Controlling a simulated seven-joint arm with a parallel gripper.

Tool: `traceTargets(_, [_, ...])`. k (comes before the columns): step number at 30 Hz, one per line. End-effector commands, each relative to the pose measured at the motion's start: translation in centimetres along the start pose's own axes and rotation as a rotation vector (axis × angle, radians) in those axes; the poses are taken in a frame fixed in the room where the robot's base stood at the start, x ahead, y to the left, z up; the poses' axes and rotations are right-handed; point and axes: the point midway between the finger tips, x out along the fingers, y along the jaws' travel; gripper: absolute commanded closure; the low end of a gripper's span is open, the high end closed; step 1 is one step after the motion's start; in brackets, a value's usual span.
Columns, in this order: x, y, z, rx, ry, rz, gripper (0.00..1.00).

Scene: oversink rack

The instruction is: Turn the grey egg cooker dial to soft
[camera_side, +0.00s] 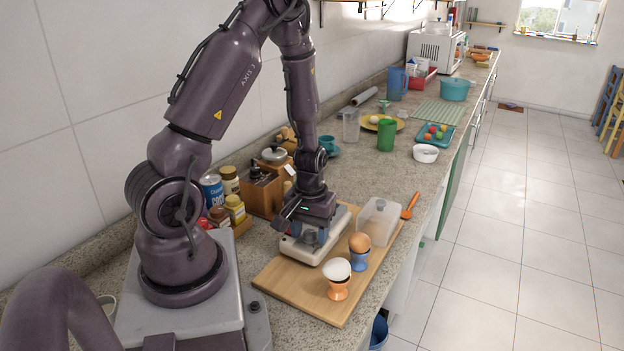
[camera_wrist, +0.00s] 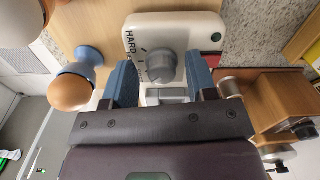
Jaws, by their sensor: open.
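The egg cooker (camera_side: 300,252) is a white, rounded base on the wooden board in the side view; it also shows in the wrist view (camera_wrist: 190,24). Its grey dial (camera_wrist: 160,66) is round, on the cooker's face, with the word HARD printed beside it at the left. The soft mark is not visible, and I cannot tell the dial's setting. My gripper (camera_wrist: 158,68) is open and points down over the cooker, one blue finger on each side of the dial in the wrist view. I cannot tell whether either finger touches it. In the side view the gripper (camera_side: 310,236) partly hides the cooker.
Two egg cups with eggs, blue (camera_side: 359,262) and orange (camera_side: 337,290), stand close to the cooker on the board (camera_side: 283,283). A clear lid (camera_side: 379,219) is at its far right. A wooden caddy (camera_side: 263,195) and several jars stand behind. An orange spoon (camera_side: 409,207) lies beside the board.

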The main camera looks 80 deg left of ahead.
Motion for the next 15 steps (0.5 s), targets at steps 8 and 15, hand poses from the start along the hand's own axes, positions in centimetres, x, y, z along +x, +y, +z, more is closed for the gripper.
traceTargets(8, [-0.04, -0.12, -0.22, 0.48, 0.006, 0.0, 0.46])
traceTargets(15, [-0.05, -0.12, -0.26, 0.922, 0.007, -0.002, 0.46])
